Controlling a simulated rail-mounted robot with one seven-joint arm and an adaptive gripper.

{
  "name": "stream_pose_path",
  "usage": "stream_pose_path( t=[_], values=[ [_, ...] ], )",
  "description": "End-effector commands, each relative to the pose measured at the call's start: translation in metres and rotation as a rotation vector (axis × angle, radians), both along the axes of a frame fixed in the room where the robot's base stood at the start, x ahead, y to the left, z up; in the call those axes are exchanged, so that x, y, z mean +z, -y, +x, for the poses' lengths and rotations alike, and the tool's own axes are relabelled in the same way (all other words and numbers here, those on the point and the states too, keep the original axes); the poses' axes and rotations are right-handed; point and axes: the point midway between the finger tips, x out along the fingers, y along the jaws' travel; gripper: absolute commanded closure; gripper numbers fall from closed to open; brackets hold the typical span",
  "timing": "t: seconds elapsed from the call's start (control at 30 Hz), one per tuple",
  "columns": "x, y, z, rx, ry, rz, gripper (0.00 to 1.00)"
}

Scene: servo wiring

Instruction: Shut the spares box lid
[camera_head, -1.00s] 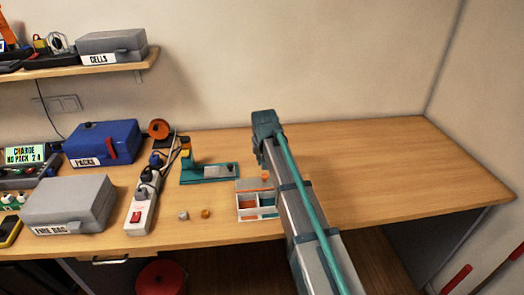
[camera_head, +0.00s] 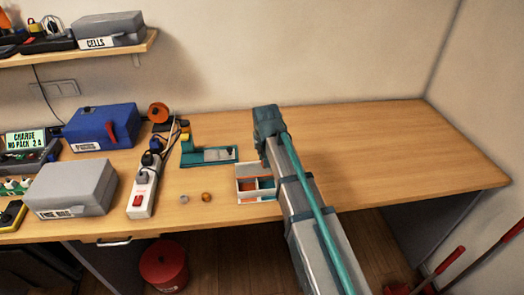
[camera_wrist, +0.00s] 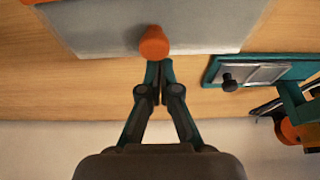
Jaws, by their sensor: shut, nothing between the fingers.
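The spares box (camera_head: 256,197) is a small white-walled box with compartments and orange and grey contents, near the middle of the bench, partly hidden by my arm. Its compartments show from above, so it stands open. In the wrist view a flat grey panel, which looks like its lid (camera_wrist: 90,30), fills the top, with an orange knob (camera_wrist: 153,43) on it. My gripper (camera_wrist: 159,72) is shut and empty, its fingertips right at the knob, touching or nearly so. In the head view my arm hides most of the gripper and lid.
A teal stand (camera_head: 190,158) with a grey plate is left of the box, also in the wrist view (camera_wrist: 290,92). Two small pieces (camera_head: 206,197) and a power strip (camera_head: 145,190) lie further left. The bench (camera_head: 400,150) is clear on the right.

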Motion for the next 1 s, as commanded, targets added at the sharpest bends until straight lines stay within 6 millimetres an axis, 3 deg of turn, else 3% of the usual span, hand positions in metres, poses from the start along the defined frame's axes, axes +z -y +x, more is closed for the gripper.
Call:
stream_pose_path(
  t=[0.03, 0.1, 0.3, 0.77, 1.0],
  values=[
    [0.0, 0.004, -0.018, 0.0, -0.001, 0.0, 1.0],
    [0.0, 0.007, -0.035, 0.0, -0.001, 0.001, 1.0],
    [0.0, 0.013, -0.063, 0.0, -0.001, 0.0, 1.0],
    [-0.002, 0.012, -0.06, -0.001, -0.008, -0.001, 1.0],
    [0.0, 0.006, -0.025, -0.002, -0.001, 0.0, 1.0]
  ],
)
